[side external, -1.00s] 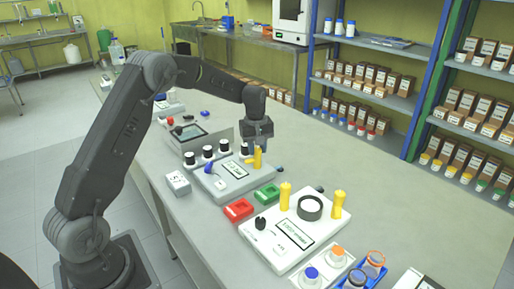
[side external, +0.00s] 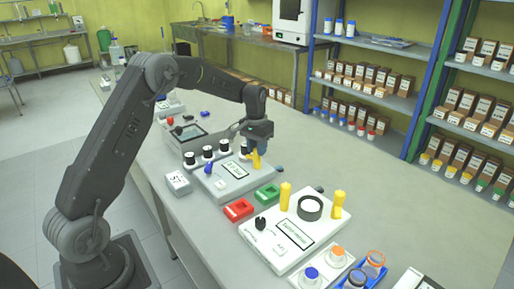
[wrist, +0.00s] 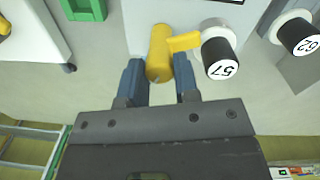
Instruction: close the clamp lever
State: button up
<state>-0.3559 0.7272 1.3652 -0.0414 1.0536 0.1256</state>
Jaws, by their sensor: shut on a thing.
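The yellow clamp lever (wrist: 160,45) shows in the wrist view as a rounded post with a side arm reaching right towards a black-capped vial marked 57 (wrist: 218,48). My gripper (wrist: 159,72) has its two blue fingers on either side of the post, shut on it. In the side view the lever (side external: 256,160) stands at the back right of a white device (side external: 226,182), with my gripper (side external: 256,147) at its top. The fingers partly hide the lever there.
Several black-capped vials (side external: 207,153) stand in a row beside the lever. A green block (side external: 267,196) and a red block (side external: 238,210) lie in front. Another white device (side external: 280,245) with two yellow posts stands nearer.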

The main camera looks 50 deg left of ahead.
jog(key=shift+m, duration=2.3)
jog(key=o, duration=0.9)
jog(key=shift+o, duration=0.2)
jog(key=shift+r, duration=0.1)
notch_tip(320, 180, up, 14)
jog(key=shift+a, duration=0.25)
